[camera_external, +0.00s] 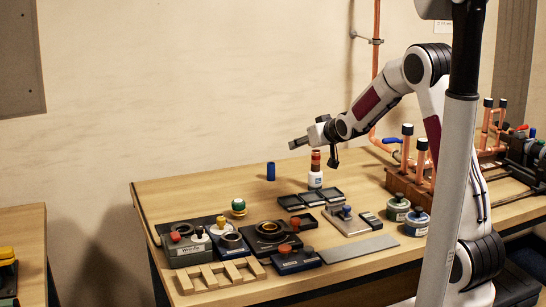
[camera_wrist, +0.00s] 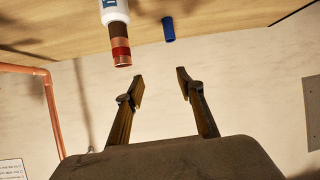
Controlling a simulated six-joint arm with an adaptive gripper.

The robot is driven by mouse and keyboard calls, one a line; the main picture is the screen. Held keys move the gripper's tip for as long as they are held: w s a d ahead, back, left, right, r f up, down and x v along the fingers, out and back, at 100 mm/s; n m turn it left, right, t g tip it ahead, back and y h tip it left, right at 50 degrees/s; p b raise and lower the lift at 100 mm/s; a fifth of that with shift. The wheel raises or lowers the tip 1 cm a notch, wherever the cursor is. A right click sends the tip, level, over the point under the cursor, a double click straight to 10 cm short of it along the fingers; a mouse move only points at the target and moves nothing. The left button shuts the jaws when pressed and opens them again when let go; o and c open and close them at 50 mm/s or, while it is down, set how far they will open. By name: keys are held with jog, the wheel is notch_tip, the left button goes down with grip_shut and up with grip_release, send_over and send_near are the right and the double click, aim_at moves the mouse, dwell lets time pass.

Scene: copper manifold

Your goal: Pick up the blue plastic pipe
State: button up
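The blue plastic pipe (camera_external: 270,171) is a short cylinder standing upright near the back edge of the wooden table (camera_external: 190,197). It also shows in the wrist view (camera_wrist: 168,29), near the top, beyond and apart from the fingertips. My gripper (camera_external: 311,139) is above the table, up and to the right of the pipe in the external view. In the wrist view my gripper (camera_wrist: 159,87) has its two fingers spread with nothing between them.
A white bottle with a copper and red top (camera_external: 315,172) stands right of the pipe. It shows close to the left finger in the wrist view (camera_wrist: 117,30). Black trays (camera_external: 291,202), fixtures and a wooden rack (camera_external: 215,277) fill the front. Copper pipework (camera_external: 407,150) stands at right. The table left of the pipe is clear.

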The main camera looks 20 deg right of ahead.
aim_at(269, 164)
jog(key=shift+n+t+y, duration=0.4)
jog(key=shift+t+y, duration=0.2)
jog(key=shift+y, duration=0.1)
jog(key=w+a+f, duration=0.1)
jog(key=w+f, duration=0.1)
jog(key=f, duration=0.1)
jog(key=w+a+f, duration=0.1)
jog(key=w+f, duration=0.1)
jog(key=f, duration=0.1)
jog(key=w+a+f, duration=0.1)
jog(key=w+f, duration=0.1)
jog(key=shift+w+a+f, duration=0.25)
jog(key=shift+a+f, duration=0.05)
jog(key=shift+f, duration=0.1)
jog(key=shift+a+f, duration=0.15)
jog(key=shift+f, duration=0.25)
jog(key=shift+w, duration=0.1)
jog(key=shift+x, duration=1.15)
jog(key=shift+w, duration=0.15)
jog(key=shift+w+a+f, duration=0.1)
jog(key=shift+w, duration=1.3)
jog(key=shift+x, duration=1.15)
